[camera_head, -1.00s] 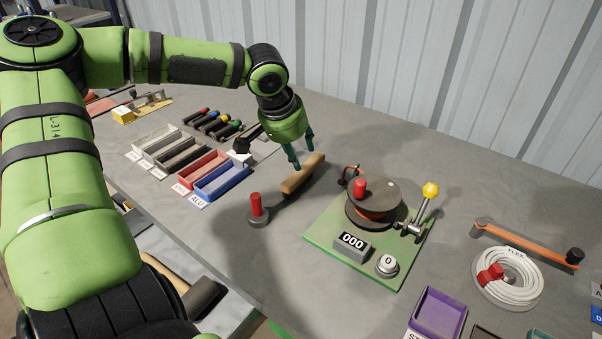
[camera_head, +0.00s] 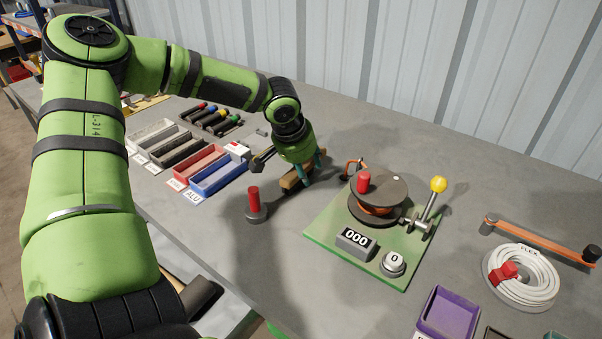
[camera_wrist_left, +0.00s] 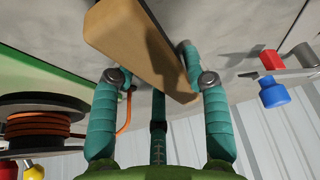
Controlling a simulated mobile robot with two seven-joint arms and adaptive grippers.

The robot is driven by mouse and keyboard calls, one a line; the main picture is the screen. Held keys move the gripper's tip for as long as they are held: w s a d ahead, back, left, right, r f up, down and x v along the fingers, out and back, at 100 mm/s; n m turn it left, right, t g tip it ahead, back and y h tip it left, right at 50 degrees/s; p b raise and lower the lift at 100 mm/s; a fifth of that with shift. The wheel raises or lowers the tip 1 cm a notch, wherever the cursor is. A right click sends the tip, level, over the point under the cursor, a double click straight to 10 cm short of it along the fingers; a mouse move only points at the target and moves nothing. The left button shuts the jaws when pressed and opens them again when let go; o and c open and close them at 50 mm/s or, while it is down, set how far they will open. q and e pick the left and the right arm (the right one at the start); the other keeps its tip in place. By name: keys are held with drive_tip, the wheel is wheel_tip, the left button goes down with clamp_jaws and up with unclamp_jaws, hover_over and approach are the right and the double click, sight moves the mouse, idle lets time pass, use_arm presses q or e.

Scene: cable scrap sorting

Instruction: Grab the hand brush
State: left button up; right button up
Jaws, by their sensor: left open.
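The hand brush (camera_head: 290,182) is a tan wooden block lying on the grey table, left of the green board. My left gripper (camera_head: 308,172) is lowered over it from behind and hides part of it. Any bristles are hidden. My right gripper is not in view.
A red-handled weight (camera_head: 254,205) stands just left of the brush. The green board (camera_head: 330,245) with a cable reel (camera_head: 385,190) and yellow-knobbed lever (camera_head: 437,190) is close on the right. A blue tray (camera_head: 215,182) lies to the left. The table in front is clear.

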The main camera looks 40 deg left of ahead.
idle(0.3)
use_arm(q)
drive_tip(key=c, duration=0.9)
